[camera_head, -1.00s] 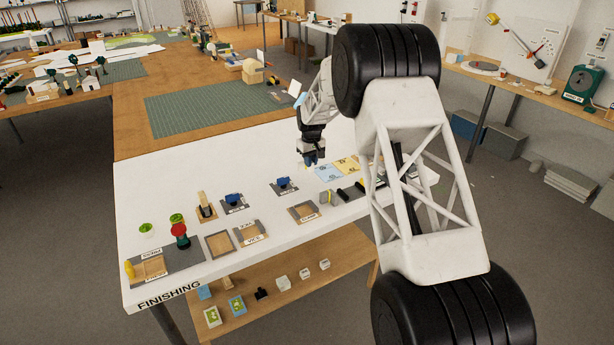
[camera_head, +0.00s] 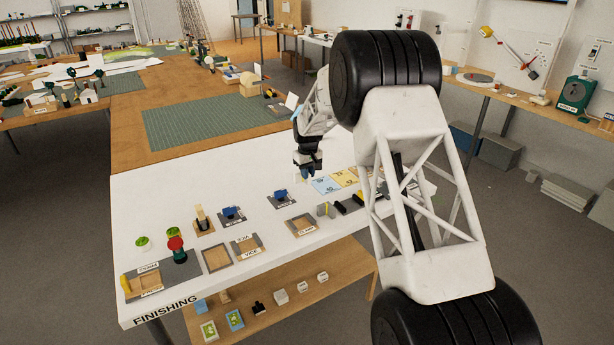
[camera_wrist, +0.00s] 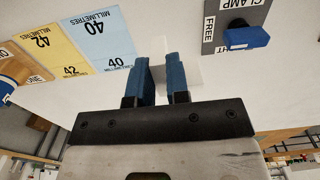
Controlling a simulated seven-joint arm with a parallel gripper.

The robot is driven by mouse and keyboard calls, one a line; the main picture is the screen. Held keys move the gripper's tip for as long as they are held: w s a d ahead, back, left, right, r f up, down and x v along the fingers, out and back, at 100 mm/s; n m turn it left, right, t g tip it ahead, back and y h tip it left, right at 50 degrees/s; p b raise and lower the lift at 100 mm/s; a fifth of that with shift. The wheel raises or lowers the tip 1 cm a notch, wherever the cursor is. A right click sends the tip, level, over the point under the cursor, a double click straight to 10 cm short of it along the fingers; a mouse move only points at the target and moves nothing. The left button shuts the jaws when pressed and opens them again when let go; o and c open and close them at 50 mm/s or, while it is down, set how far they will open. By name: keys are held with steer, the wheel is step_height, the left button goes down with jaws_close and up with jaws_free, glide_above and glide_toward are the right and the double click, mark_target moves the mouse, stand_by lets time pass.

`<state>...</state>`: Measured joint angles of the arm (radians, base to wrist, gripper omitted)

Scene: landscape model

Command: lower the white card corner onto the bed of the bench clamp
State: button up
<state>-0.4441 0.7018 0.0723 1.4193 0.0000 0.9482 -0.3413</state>
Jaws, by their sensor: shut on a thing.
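My gripper (camera_wrist: 158,78) has blue fingers, and they are shut on the white card corner (camera_wrist: 159,72). The card is hard to tell from the white table behind it. In the head view my gripper (camera_head: 307,174) hangs over the far side of the white table, and I cannot make out the card there. The bench clamp, with its blue block (camera_wrist: 246,38) on a grey plate lettered CLAMP and FREE, is at the upper right of the wrist view, apart from the fingers. In the head view a blue clamp (camera_head: 281,197) stands left of and nearer than my gripper. Its bed is not clear.
Blue (camera_wrist: 97,36) and yellow (camera_wrist: 46,47) cards marked 40 and 42 millimetres lie beside my gripper. Another blue fixture (camera_head: 232,213), wooden trays (camera_head: 216,258) and a red-topped post (camera_head: 177,247) stand further left. White tabletop (camera_head: 200,175) is bare left of my gripper.

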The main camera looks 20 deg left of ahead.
steer(key=s+d, duration=0.1)
steer(key=s, duration=0.4)
steer(key=s+d, duration=0.2)
steer(key=s, duration=0.4)
steer(key=s+d+f, duration=0.1)
steer(key=s, duration=0.5)
steer(key=shift+s+d, duration=0.1)
steer(key=shift+d, duration=0.05)
steer(key=shift+f, duration=0.2)
steer(key=shift+f, duration=1.55)
steer(key=shift+f, duration=0.1)
steer(key=o, duration=0.8)
step_height(320, 180, up, 7)
stand_by(0.7)
